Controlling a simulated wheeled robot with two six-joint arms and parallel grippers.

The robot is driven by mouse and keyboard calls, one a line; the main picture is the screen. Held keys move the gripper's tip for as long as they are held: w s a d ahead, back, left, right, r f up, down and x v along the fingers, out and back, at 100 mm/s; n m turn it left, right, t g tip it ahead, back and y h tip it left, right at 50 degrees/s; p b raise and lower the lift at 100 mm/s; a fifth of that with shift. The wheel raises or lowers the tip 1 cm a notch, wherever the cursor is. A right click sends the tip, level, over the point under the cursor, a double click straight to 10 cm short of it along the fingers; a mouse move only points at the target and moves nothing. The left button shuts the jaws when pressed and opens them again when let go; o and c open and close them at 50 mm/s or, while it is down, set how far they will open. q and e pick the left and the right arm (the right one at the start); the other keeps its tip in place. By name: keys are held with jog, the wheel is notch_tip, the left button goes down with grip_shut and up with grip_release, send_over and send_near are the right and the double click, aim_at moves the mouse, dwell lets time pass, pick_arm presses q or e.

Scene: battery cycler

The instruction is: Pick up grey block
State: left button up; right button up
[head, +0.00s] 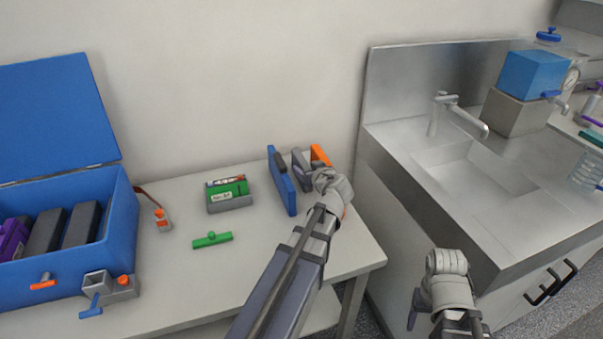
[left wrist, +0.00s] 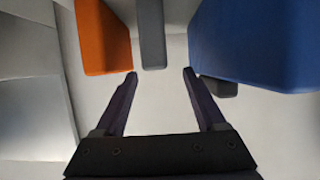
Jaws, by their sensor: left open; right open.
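A grey block (head: 300,163) stands on the table between a blue block (head: 283,185) and an orange block (head: 319,154). In the left wrist view the grey block (left wrist: 151,35) is at the top centre, just beyond my fingertips. The orange block (left wrist: 103,38) is left of it and the blue block (left wrist: 255,40) right of it. My left gripper (left wrist: 160,74) is open and empty, its fingers pointing toward the grey block. In the head view my left gripper (head: 330,185) is at the near end of these blocks, its fingers hidden. My right gripper (head: 446,262) is off the table, before the sink unit.
A green and grey device (head: 230,203) and a green handled piece (head: 212,240) lie left on the table (head: 185,275). An open blue case (head: 120,215) stands at the far left. A sink unit (head: 400,145) rises right of the table.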

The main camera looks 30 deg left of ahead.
aim_at(302, 160)
pick_arm(q)
jog(key=shift+b+x, duration=0.3)
jog(key=shift+x, duration=0.75)
jog(key=shift+w+a, duration=0.2)
jog(key=shift+w, duration=0.1)
jog(key=x, duration=0.3)
jog(key=b+x, duration=0.1)
jog(key=shift+w+a+r, duration=0.15)
jog(key=shift+w+a, duration=0.1)
jog(key=shift+w, duration=0.15)
jog(key=shift+r, duration=0.1)
grip_shut()
